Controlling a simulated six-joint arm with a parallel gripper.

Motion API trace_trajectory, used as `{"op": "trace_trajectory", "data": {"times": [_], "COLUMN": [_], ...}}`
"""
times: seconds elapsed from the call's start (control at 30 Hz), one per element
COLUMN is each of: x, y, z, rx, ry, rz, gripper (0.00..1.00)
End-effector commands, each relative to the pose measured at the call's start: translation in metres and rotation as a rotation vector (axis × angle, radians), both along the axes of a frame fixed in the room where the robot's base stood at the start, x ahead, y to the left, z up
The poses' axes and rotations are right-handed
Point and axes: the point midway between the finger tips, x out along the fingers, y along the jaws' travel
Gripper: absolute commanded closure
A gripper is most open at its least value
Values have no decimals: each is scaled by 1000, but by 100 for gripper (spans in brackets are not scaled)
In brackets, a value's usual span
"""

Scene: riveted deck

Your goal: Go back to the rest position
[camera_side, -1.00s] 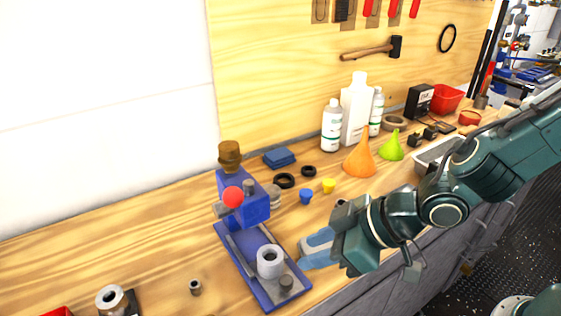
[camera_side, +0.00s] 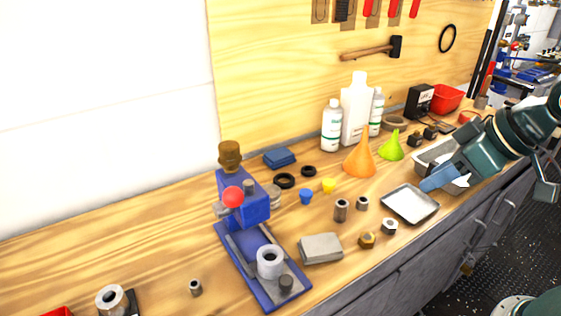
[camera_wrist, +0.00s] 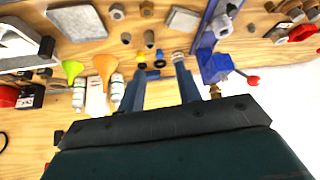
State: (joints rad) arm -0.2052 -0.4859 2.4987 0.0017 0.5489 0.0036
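My gripper (camera_side: 432,182) is at the right of the side view, above the bench, near the metal tray and the grey bin. Its two blue fingers point left. In the wrist view my gripper (camera_wrist: 160,82) has its fingers apart, with clear space between them and nothing held. The rest position itself is not marked in either view.
A blue press (camera_side: 246,200) with a red knob stands left on the bench, a grey ring on its base. A shallow tray (camera_side: 410,204), grey block (camera_side: 321,248), nuts, orange funnel (camera_side: 359,160) and white bottles (camera_side: 355,108) stand around.

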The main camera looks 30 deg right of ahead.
Motion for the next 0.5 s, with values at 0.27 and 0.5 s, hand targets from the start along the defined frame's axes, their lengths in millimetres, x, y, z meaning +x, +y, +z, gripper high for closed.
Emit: {"op": "trace_trajectory", "data": {"times": [0.27,0.5], "x": [-52,-74], "y": [-41,-52], "z": [18,21], "rx": [-8,-10], "ry": [56,86], "rz": [-146,-199], "gripper": [66,66]}}
